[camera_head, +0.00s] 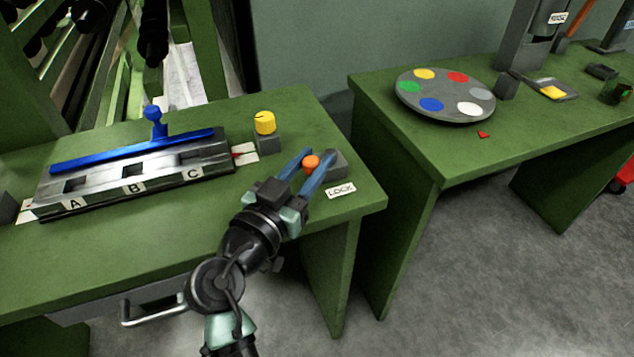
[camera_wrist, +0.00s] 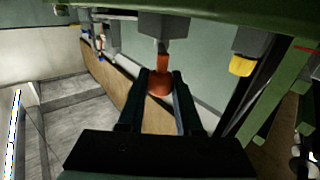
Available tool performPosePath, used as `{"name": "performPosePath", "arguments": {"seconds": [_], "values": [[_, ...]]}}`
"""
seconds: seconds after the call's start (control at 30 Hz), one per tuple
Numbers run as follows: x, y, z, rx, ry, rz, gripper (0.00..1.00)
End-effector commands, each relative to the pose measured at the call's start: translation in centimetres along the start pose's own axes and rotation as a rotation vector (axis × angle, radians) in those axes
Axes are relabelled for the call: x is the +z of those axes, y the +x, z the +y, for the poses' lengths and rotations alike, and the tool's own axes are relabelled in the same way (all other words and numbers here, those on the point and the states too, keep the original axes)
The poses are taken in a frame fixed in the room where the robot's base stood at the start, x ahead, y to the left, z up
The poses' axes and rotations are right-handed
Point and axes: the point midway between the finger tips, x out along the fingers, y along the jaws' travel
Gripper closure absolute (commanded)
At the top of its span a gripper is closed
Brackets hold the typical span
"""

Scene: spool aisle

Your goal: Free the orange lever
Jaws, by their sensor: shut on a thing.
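The orange lever (camera_head: 311,162) has a round orange knob and stands at a dark grey block (camera_head: 338,163) near the right end of the left green table. A white label reading LOCK (camera_head: 341,190) lies in front of it. My gripper (camera_head: 312,164) reaches in from the front with its two blue fingers on either side of the knob. In the wrist view the orange lever (camera_wrist: 160,78) also shows between my fingertips (camera_wrist: 161,82). My gripper is shut on it. The lever's base is partly hidden by the fingers.
Left of the lever, a yellow knob (camera_head: 265,123) sits on a grey block. A grey slotted fixture (camera_head: 130,182) marked A, B, C carries a blue bar (camera_head: 135,150) with a ball handle. The right table (camera_head: 450,150) holds a disc (camera_head: 445,97) with coloured spots. A gap separates the tables.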

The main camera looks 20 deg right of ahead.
Motion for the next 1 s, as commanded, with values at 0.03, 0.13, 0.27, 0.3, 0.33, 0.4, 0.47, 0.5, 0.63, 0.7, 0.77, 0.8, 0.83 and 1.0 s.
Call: {"name": "performPosePath", "arguments": {"seconds": [0.03, 0.13, 0.27, 0.3, 0.33, 0.4, 0.47, 0.5, 0.63, 0.7, 0.77, 0.8, 0.83, 1.0], "values": [[-0.01, 0.1, -0.25, 0.014, 0.004, 0.009, 1.0], [-0.09, 0.11, -0.38, 0.043, 0.004, 0.007, 1.0], [-0.26, 0.07, -0.47, 0.068, 0.004, 0.007, 1.0], [-0.3, 0.05, -0.48, 0.074, 0.004, 0.007, 1.0], [-0.32, 0.04, -0.48, 0.077, 0.004, 0.007, 1.0], [-0.38, 0.03, -0.49, 0.082, 0.005, 0.006, 1.0], [-0.43, 0.03, -0.49, 0.084, 0.005, 0.006, 1.0], [-0.44, 0.03, -0.49, 0.084, 0.005, 0.006, 1.0], [-0.47, 0.03, -0.47, 0.085, 0.005, 0.006, 1.0], [-0.46, 0.03, -0.46, 0.085, 0.005, 0.006, 1.0], [-0.46, 0.03, -0.45, 0.085, 0.006, 0.006, 1.0], [-0.47, 0.03, -0.45, 0.085, 0.006, 0.006, 0.63], [-0.46, 0.03, -0.44, 0.085, 0.006, 0.006, 0.57], [-0.29, 0.0, -0.45, 0.085, 0.004, 0.004, 0.36]]}}
